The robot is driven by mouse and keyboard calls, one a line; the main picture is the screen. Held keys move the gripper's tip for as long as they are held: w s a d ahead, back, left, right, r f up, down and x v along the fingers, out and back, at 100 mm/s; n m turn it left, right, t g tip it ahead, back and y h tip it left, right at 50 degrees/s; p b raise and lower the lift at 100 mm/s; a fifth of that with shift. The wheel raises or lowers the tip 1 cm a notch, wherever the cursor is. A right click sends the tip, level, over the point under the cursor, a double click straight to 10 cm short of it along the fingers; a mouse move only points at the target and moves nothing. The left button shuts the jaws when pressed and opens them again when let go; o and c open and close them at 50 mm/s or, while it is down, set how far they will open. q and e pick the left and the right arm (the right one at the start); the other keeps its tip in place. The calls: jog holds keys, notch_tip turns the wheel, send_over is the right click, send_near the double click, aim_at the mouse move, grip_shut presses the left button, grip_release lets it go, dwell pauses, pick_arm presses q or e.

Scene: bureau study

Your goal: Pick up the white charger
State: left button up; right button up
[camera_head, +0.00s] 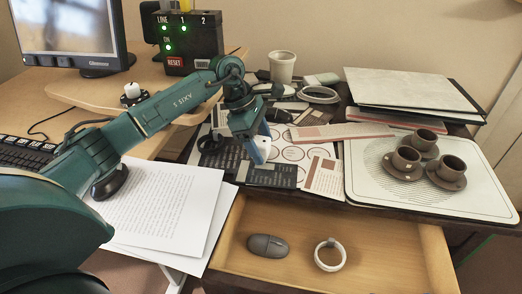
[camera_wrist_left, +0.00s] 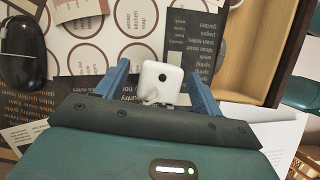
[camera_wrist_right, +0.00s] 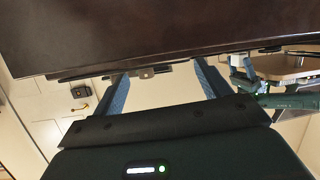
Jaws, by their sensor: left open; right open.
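In the head view my left gripper (camera_head: 261,149) points down over the papers and hides most of the charger. My right gripper (camera_wrist_right: 163,84) is open and empty in the right wrist view, beside a dark brown furniture surface (camera_wrist_right: 170,30).
An open drawer (camera_head: 226,275) holds a grey mouse (camera_head: 267,246) and a white ring (camera_head: 330,254). A white tray (camera_head: 485,200) with several brown cups stands right. A black mouse (camera_wrist_left: 24,50) lies near my left gripper. Folders (camera_head: 410,88) and a white cup (camera_head: 282,67) stand behind.

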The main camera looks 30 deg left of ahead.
pick_arm(q)
jog(key=shift+x, duration=1)
jog(key=shift+r, duration=0.1)
jog(key=c, duration=1.1)
